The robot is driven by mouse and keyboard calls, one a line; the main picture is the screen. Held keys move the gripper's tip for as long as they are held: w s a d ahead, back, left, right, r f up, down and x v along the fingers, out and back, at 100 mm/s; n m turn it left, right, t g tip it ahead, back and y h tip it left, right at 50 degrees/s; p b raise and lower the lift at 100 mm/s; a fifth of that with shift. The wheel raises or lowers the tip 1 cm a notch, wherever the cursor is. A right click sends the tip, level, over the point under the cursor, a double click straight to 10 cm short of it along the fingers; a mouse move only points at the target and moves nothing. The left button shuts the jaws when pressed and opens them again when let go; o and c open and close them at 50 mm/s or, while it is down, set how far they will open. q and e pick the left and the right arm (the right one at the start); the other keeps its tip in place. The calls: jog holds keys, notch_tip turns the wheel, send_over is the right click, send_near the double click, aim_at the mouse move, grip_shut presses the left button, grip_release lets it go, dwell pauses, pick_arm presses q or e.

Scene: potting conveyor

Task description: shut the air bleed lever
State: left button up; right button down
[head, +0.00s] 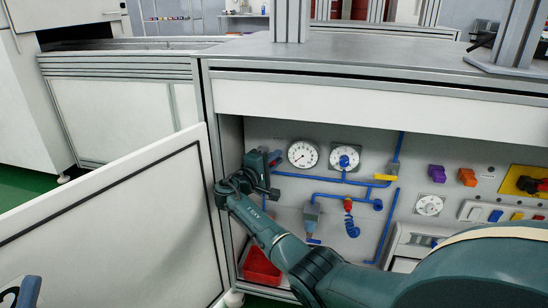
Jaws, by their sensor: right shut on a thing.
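My right arm reaches across the open cabinet from the lower right. My right gripper (270,161) is at the left side of the back panel, by the left end of the blue air pipe (320,179). It is shut on a small part there, which I take to be the air bleed lever; the gripper hides it, so its angle cannot be told. A yellow handle (384,177) sits on the pipe further right, apart from the gripper.
The white cabinet door (110,230) stands open at the left. Two gauges (303,154) are right of the gripper. A red bin (262,266) is on the cabinet floor. The metal worktop (380,58) overhangs the opening.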

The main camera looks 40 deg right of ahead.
jog(key=shift+f+m, duration=0.1)
jog(key=shift+m, duration=0.4)
jog(key=c, duration=1.4)
grip_release()
jog(key=shift+c, duration=0.2)
notch_tip(320, 180, up, 9)
jog(key=p, duration=0.4)
jog(key=shift+p, duration=0.35)
pick_arm(q)
notch_tip(320, 180, down, 6)
jog(key=n+y, duration=0.6)
jog(key=shift+w+d+n+g+y, duration=0.2)
jog(key=shift+d+n+g+y, duration=0.05)
jog(key=shift+n+g+y, duration=0.05)
pick_arm(e)
jog(key=shift+r, duration=0.45)
pick_arm(q)
jog(key=shift+r, duration=0.1)
